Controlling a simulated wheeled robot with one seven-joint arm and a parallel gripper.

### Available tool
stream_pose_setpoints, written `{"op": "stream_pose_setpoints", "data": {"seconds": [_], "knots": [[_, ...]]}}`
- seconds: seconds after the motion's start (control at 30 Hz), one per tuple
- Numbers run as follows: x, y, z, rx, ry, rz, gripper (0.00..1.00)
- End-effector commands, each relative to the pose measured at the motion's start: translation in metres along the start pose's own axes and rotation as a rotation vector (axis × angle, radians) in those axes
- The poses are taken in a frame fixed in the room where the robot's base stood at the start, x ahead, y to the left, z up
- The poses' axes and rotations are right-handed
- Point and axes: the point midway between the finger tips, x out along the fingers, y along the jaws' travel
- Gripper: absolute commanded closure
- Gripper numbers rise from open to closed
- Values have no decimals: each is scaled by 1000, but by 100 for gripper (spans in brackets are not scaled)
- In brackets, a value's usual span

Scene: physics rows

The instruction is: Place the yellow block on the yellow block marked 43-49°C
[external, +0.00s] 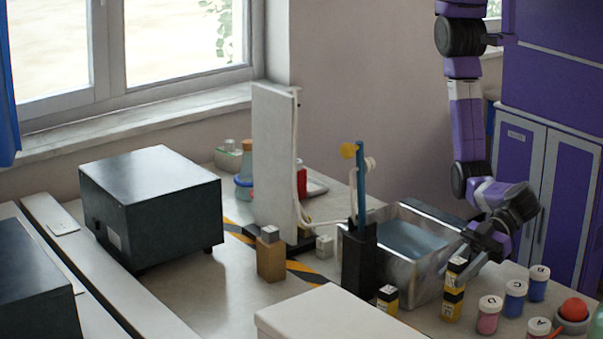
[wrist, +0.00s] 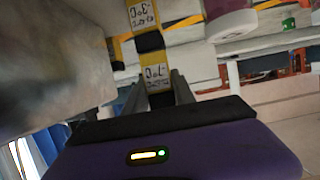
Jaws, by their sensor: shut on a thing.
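My gripper (wrist: 158,92) is shut on a yellow block (wrist: 155,75) with a black band and a white printed label; the same block shows in the external view (external: 456,268), beside the metal basin. Another yellow block (wrist: 141,17) with a black band and label lines up beyond it in the wrist view. In the external view, this lower block (external: 452,303) stands on the table directly beneath the held one. I see no clear gap between them, but cannot tell whether they touch. The label text is too small to read surely. A third yellow-and-black block (external: 387,299) stands apart, left of the pair.
The metal basin (external: 425,285) is close on the left of the stack. Several lidded jars, including a pink one (external: 489,315) and a blue one (external: 514,298), stand close on the right. A red ball (external: 574,309) rests in a holder farther right. A black stand (external: 359,262) is left of the basin.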

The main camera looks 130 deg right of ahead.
Motion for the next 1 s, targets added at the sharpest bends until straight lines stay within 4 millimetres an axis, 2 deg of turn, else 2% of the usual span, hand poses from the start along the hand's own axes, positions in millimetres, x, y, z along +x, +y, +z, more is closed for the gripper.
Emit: {"op": "stream_pose_setpoints", "data": {"seconds": [0.1, 0.13, 0.2, 0.23, 0.67, 0.77, 1.0], "knots": [[2, 0, 3, 1, 0, 0, 100], [1, 0, 2, 0, 0, 0, 63], [1, 0, 2, 0, 0, 0, 50], [1, 0, 2, 0, 0, 0, 48], [-5, 0, 0, 0, 1, -1, 48], [-19, -1, 1, 0, 1, -2, 48], [-69, -1, 1, 1, 2, -4, 48]]}}
